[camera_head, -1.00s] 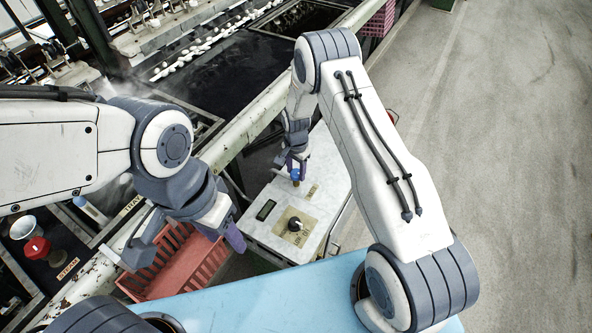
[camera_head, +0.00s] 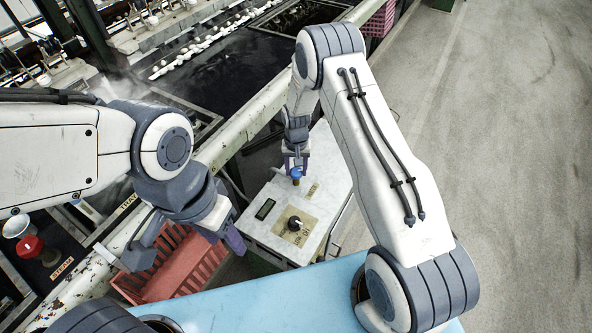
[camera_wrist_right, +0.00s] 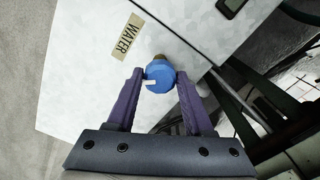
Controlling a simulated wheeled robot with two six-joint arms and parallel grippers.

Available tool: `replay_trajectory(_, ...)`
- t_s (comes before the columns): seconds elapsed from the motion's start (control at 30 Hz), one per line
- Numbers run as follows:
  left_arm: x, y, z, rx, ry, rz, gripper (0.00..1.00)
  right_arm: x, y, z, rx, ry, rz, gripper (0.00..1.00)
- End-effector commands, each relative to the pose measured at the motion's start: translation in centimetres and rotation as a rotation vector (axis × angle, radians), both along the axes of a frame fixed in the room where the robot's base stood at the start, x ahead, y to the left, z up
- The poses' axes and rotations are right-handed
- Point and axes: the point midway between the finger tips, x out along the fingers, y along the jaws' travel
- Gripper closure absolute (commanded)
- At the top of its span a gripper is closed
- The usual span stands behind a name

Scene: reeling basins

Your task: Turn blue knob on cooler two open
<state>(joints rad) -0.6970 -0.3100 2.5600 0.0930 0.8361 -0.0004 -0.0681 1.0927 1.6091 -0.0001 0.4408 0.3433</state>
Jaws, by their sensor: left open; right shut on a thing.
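The blue knob (camera_head: 296,174) sits on top of the white cooler box (camera_head: 335,192). In the right wrist view the blue knob (camera_wrist_right: 159,76) shows a white mark on its edge and a brass fitting behind it, beside a WATER label (camera_wrist_right: 127,37). My right gripper (camera_head: 295,166) is shut on the blue knob, with a purple finger (camera_wrist_right: 160,84) on each side of it. My left gripper (camera_head: 185,250) is open and empty above the red crate, away from the cooler.
The cooler top also has a black dial (camera_head: 294,223) on a tan plate and a small display (camera_head: 265,209). A red crate (camera_head: 185,272) stands left of the cooler. A red knob (camera_head: 30,246) is at the far left by a STEAM label. The floor at right is clear.

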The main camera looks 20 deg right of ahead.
Motion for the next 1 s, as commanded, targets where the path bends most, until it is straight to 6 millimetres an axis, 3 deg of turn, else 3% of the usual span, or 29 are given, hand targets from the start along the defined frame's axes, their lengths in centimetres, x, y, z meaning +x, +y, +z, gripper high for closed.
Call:
replay_trajectory(0.6,0.0,0.0,-1.1,0.0,0.0,0.0,0.5,0.2,0.0,0.0,0.0,-0.004,0.577,1.0)
replay_trajectory(1.0,0.0,0.0,-1.4,0.0,0.0,0.0,0.5,0.2,0.0,0.1,-0.001,-0.007,0.836,1.0)
